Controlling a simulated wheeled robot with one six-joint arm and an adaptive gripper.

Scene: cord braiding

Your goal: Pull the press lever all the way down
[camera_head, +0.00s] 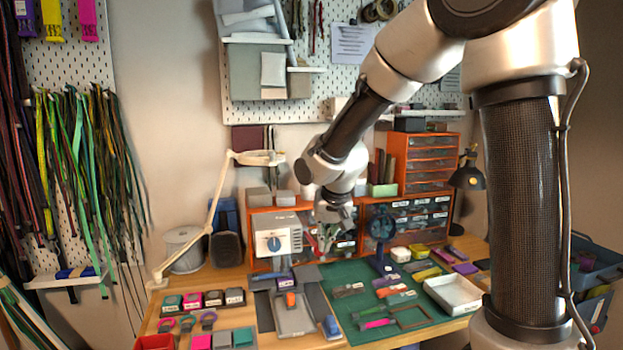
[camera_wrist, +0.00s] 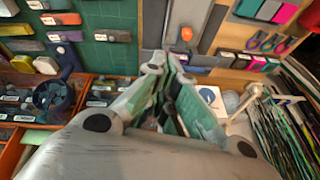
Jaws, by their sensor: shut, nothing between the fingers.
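My gripper (camera_head: 333,228) hangs above the back of the workbench, to the right of a white box with a blue knob (camera_head: 278,235). In the wrist view its fingers (camera_wrist: 168,62) are together, with nothing held. I cannot pick out a press lever for certain. A grey flat fixture with an orange piece (camera_head: 291,298) lies on the bench below and in front of my gripper; its orange piece also shows in the wrist view (camera_wrist: 186,33). A dark blue round device on a stand (camera_head: 381,226) is to the right. My gripper touches neither.
A green cutting mat (camera_head: 350,313) holds several small coloured pieces and a white tray (camera_head: 453,294). Orange drawer units (camera_head: 428,165) stand behind. A white jointed lamp arm (camera_head: 213,215) rises on the left. Hanging cords (camera_head: 85,160) fill the left wall.

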